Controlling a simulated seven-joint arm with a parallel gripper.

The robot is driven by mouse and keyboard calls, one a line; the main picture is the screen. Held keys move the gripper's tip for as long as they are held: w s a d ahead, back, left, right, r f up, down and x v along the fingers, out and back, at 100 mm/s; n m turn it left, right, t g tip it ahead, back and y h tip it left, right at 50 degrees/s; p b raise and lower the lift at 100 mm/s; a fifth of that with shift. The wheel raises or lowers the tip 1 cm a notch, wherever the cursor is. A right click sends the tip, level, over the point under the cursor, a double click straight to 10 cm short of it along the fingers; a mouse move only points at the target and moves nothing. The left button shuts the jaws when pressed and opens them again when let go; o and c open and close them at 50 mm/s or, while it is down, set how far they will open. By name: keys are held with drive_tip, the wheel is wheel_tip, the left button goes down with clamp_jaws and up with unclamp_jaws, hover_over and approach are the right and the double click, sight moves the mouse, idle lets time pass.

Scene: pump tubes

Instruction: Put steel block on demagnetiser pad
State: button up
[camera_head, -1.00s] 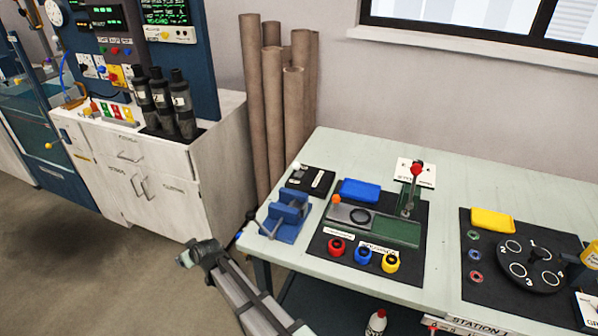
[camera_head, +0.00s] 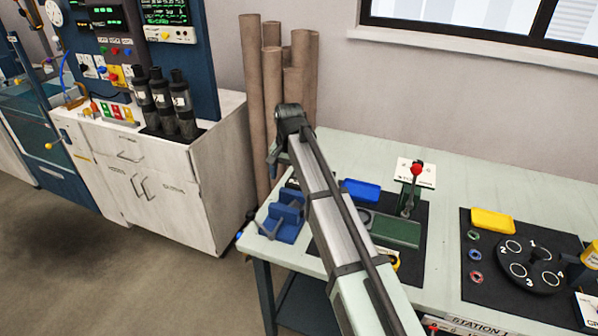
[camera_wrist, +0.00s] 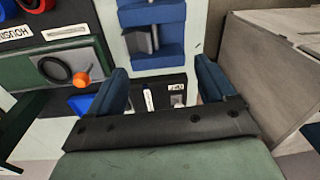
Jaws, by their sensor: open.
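A small grey block (camera_wrist: 141,40) shows between the blue jaws of a vise (camera_wrist: 153,14) in the wrist view; it looks like the steel block, but I cannot be sure. The vise also shows at the table's left end in the head view (camera_head: 283,222). A flat black unit with pale labels (camera_wrist: 150,100), perhaps the demagnetiser, lies between and below my fingers in the wrist view. My gripper (camera_wrist: 163,75) is open, with nothing seen between its fingers, above the table's left end. My arm partly covers this area in the head view.
A green fixture (camera_head: 395,231) with a red-knobbed lever, a blue box (camera_head: 360,190) and a white label card stand to the right. Brown tubes (camera_head: 262,100) stand behind the table's left end. A numbered dial (camera_head: 530,264) is farther right.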

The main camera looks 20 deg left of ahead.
sight(299, 208)
drive_tip(key=shift+m+h, duration=0.3)
drive_tip(key=shift+m, duration=0.2)
drive_tip(key=d+f, duration=0.1)
drive_tip(key=f, duration=0.3)
drive_tip(key=d+f, duration=0.1)
drive_tip(key=f, duration=0.3)
drive_tip(key=d+f, duration=0.1)
drive_tip(key=f, duration=0.3)
drive_tip(key=shift+w+d+f, duration=0.15)
drive_tip(key=shift+w, duration=0.25)
drive_tip(key=c, duration=1.5)
drive_tip(key=o, duration=0.9)
drive_tip(key=c, duration=0.6)
drive_tip(key=shift+o, duration=0.2)
drive_tip(key=shift+r, duration=0.25)
